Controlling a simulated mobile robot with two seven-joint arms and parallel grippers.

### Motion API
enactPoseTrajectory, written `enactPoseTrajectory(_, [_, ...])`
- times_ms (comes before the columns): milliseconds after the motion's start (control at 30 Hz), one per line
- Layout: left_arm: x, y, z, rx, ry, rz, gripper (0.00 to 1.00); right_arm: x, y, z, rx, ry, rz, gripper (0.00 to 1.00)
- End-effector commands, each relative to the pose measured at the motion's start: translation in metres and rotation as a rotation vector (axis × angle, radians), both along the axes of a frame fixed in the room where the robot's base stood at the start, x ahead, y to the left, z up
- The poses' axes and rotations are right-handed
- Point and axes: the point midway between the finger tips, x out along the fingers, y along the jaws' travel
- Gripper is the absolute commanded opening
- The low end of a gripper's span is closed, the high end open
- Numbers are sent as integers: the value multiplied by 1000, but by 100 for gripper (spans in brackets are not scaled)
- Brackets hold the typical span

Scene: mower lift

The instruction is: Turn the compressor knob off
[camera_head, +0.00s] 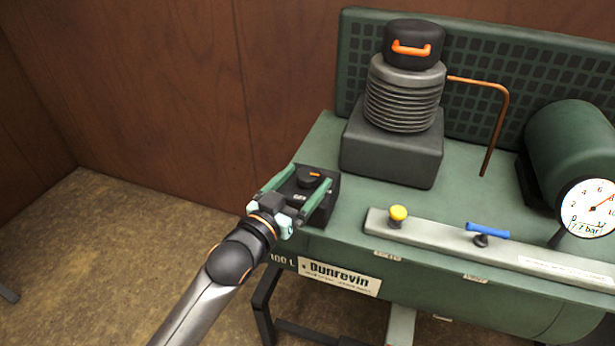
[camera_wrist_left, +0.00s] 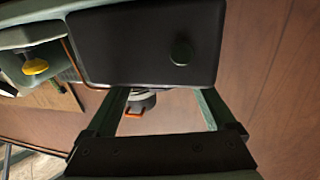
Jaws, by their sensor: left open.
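The compressor knob (camera_head: 308,177) is a dark round knob with an orange mark, on top of a black switch box (camera_head: 325,212) at the left end of the green compressor (camera_head: 320,145). My left gripper (camera_head: 311,184) is open, its two green fingers on either side of the knob in the head view. I cannot tell whether they touch it. A partly hidden white label shows near the knob. In the left wrist view the black box (camera_wrist_left: 110,48) covers the fingertips, and a small dark round part (camera_wrist_left: 181,51) shows on it. My right gripper is not in view.
A ribbed pump with a black cap and orange handle (camera_head: 411,48) stands behind the box. A grey rail (camera_head: 440,232) with a yellow knob (camera_head: 398,213) and a blue lever (camera_head: 487,231) lies to the right. A gauge (camera_head: 590,208) is far right.

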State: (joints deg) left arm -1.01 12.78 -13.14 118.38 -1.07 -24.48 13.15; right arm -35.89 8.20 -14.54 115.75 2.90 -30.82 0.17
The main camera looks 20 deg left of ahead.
Motion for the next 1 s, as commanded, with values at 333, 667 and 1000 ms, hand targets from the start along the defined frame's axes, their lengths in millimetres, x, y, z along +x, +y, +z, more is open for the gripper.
enactPoseTrajectory(333, [16, -4, 0, -1, 1, -1, 89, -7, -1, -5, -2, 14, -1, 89])
enactPoseTrajectory(667, [15, -4, 0, 0, 1, 0, 70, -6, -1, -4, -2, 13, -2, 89])
enactPoseTrajectory(1000, [15, -4, 0, 0, 1, -1, 31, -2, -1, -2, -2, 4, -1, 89])
